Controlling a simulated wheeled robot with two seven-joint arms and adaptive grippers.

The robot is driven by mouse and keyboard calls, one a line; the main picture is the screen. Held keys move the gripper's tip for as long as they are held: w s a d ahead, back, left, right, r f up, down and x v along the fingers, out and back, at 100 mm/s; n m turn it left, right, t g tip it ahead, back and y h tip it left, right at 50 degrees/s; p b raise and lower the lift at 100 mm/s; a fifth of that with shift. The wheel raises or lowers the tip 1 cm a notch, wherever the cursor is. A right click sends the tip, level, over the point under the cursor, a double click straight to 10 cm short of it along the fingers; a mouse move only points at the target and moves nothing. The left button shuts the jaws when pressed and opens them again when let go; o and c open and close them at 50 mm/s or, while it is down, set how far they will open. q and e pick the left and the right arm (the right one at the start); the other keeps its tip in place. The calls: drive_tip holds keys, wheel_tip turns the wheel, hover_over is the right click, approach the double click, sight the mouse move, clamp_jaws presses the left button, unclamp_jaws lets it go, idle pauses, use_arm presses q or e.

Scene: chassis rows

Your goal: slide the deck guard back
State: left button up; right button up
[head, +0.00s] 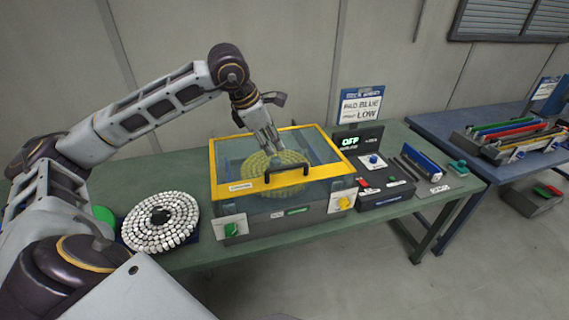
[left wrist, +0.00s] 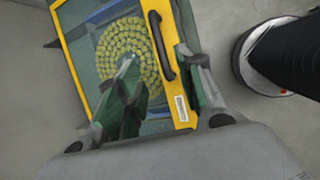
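The deck guard is a clear panel in a yellow frame (head: 228,190) with a black bar handle (head: 287,168) on its near part. It lies over the grey deck box (head: 290,218); a round array of yellow pieces (head: 262,172) shows through it. In the left wrist view, the yellow frame (left wrist: 72,62) and handle (left wrist: 161,48) also show. My left gripper (head: 271,146) points down above the panel, behind the handle in the head view. Its fingers (left wrist: 155,58) are spread in the left wrist view, with nothing held. Contact with the guard cannot be told. My right gripper is not in view.
A round plate of white pieces (head: 160,221) stands left of the box. A blue table (head: 435,125) with coloured bars stands further right.

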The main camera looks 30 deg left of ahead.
sight(286, 166)
use_arm(q)
drive_tip(key=p+x, duration=0.1)
drive_tip(key=x, duration=0.9)
drive_tip(key=shift+s+p, duration=0.1)
drive_tip(key=shift+p, duration=0.2)
drive_tip(key=shift+w+d+f, duration=0.1)
drive_tip(key=shift+w+f, duration=0.25)
drive_tip(key=shift+f, duration=0.2)
drive_tip(key=shift+w+f, duration=0.1)
drive_tip(key=shift+f, duration=0.25)
clamp_jaws()
